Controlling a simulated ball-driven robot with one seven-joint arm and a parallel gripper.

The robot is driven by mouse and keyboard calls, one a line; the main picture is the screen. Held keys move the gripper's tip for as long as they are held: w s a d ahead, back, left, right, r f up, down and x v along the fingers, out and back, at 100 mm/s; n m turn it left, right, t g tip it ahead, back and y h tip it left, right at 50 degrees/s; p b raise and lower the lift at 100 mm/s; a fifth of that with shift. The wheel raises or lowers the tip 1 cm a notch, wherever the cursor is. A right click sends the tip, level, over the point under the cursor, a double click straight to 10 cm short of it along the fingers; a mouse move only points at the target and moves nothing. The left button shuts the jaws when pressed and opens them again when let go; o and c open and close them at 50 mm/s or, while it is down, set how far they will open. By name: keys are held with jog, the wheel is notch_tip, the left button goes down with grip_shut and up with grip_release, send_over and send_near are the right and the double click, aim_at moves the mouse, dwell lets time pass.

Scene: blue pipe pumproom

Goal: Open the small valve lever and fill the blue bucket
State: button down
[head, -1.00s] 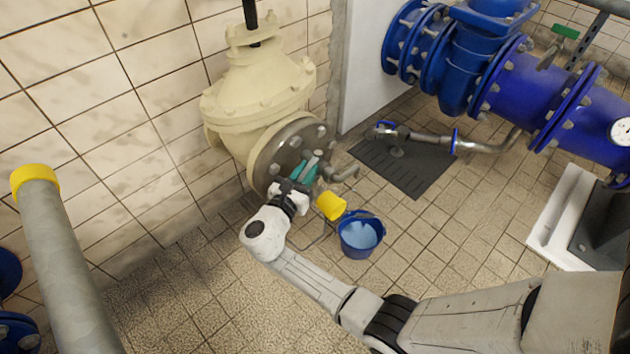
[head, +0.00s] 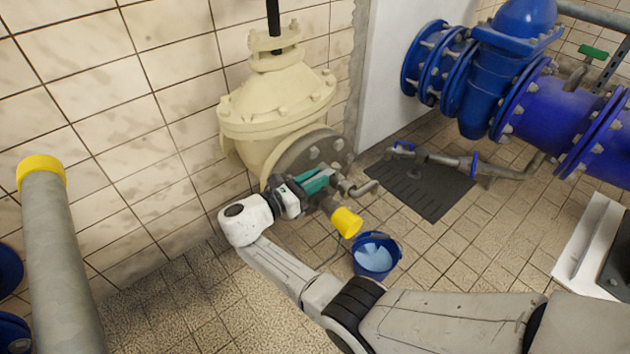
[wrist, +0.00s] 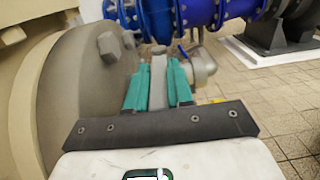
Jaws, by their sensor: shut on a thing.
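The small valve lever (wrist: 158,75) is a grey bar standing between the two teal fingers of my gripper (wrist: 158,68) in the wrist view. My gripper is shut on it, beside the big round flange. In the head view my gripper (head: 322,180) is at the flange's lower right, with the lever mostly hidden by the fingers. A bent grey outlet pipe (head: 366,188) sticks out just right of the fingers. The blue bucket (head: 378,270) stands upright on the floor, below and right of the gripper. A pale blue surface shows inside it; I cannot tell whether water is flowing.
A cream valve body (head: 275,105) with a grey flange (head: 318,150) stands against the tiled wall. A yellow-capped pipe (head: 346,222) is close to the bucket. Another yellow-capped pipe (head: 60,260) rises at left. Large blue pipes (head: 545,110) and a dark floor plate (head: 425,190) lie at right.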

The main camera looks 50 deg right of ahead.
jog(key=c, duration=1)
grip_release()
jog(key=w+a, duration=0.2)
jog(key=a, duration=0.8)
jog(key=shift+a+p, duration=0.35)
